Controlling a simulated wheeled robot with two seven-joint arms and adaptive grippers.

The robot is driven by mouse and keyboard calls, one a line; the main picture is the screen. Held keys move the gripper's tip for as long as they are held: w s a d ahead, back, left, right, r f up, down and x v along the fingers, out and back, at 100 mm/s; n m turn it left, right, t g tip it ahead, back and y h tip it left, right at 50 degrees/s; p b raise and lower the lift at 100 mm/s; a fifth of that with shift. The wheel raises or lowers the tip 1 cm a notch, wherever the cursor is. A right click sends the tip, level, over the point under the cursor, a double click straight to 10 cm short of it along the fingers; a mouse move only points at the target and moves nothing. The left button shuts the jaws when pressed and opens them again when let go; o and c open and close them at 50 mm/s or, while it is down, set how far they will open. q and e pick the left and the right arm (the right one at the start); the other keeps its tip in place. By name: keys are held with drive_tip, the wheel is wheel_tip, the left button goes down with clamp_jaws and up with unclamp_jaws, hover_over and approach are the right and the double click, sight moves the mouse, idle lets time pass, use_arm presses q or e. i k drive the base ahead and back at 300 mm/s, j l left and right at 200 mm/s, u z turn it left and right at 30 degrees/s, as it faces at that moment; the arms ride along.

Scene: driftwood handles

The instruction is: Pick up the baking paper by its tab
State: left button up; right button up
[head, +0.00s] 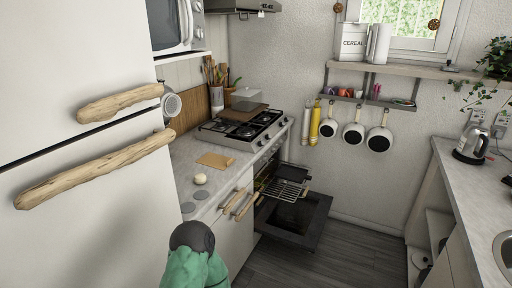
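A flat tan sheet (215,160), which looks like the baking paper, lies on the grey counter (190,150) in front of the gas hob. It is small in the view, and I cannot make out a separate tab on it. Neither of my grippers shows in the head view.
A pale round thing (200,179) lies on the counter near the sheet. The gas hob (243,128) is behind it. The oven door (294,218) hangs open below, with a rack (284,190) pulled out. The fridge (75,200) with driftwood handles fills the left.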

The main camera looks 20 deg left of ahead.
sight(214, 161)
drive_tip(key=i+l+u, duration=0.1)
drive_tip(key=i+u, duration=0.3)
drive_tip(key=i+l+u, duration=0.25)
drive_tip(key=i+u, duration=0.15)
drive_tip(key=i+l+u, duration=0.65)
drive_tip(key=l+u, duration=0.2)
